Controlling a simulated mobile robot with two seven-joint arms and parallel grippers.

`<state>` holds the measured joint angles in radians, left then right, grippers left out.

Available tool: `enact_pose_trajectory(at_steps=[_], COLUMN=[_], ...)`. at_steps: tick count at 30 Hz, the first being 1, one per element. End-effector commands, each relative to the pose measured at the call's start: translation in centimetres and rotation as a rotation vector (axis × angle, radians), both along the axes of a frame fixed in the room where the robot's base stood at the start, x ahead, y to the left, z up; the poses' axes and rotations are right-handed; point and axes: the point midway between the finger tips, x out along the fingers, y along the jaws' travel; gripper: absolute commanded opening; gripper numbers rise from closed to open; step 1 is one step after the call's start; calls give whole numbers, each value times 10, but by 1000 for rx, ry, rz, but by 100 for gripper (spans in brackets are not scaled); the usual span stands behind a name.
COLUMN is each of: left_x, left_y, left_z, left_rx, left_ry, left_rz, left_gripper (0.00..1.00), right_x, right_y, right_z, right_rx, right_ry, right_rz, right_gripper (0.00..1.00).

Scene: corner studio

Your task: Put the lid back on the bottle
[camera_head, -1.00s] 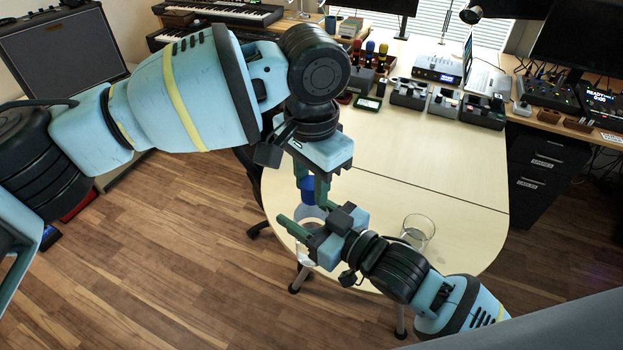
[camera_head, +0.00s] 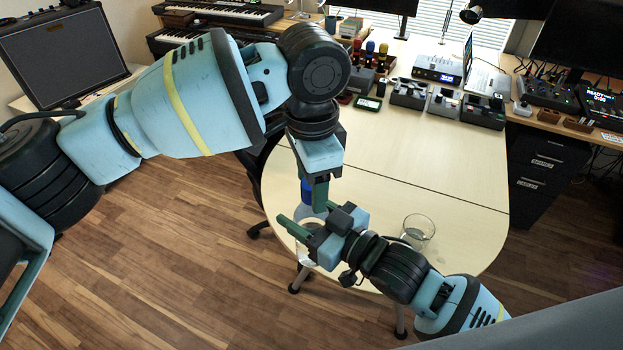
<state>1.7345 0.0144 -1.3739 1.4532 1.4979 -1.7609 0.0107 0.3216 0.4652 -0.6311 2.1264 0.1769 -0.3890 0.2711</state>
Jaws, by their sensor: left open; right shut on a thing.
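The pale, clear-looking bottle (camera_head: 309,213) stands upright near the table's front left edge. A blue lid (camera_head: 307,192) shows at its top. The lid appears to sit on the neck, but fingers partly hide it and I cannot tell how firmly it is seated. My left gripper (camera_head: 313,196) points down from above with its jaws open, its green fingers around or beside the lid. My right gripper (camera_head: 305,236) comes in from the lower right and is shut on the bottle's body, which its fingers partly cover.
A drinking glass (camera_head: 418,232) stands on the table (camera_head: 455,215) right of my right gripper. Small devices (camera_head: 408,93), a laptop (camera_head: 487,78) and an audio box (camera_head: 437,69) line the back. The middle of the table is clear.

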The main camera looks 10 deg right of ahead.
Motion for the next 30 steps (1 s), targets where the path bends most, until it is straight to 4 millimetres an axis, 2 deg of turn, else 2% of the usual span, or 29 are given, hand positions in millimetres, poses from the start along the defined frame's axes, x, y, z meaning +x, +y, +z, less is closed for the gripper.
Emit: enact_pose_trajectory(at_steps=[5, 12, 18, 24, 30], left_x=[0, 0, 0, 0, 0], left_y=[-1, -1, -1, 0, 0], left_z=[20, 68, 100, 116, 119], left_rx=[-3, -3, -2, -1, 0], left_ry=[-3, -3, -1, 0, 0], left_rz=[0, -1, -1, 0, 0], left_gripper=[55, 55, 55, 55, 55], right_x=[0, 0, 0, 0, 0], right_y=[0, 0, 0, 0, 0], right_z=[1, 1, 1, 1, 1], right_rx=[1, 1, 1, 1, 1], right_ry=[-3, -3, -3, -3, -3], right_rz=[0, 0, 0, 0, 0], right_gripper=[0, 0, 0, 0, 0])
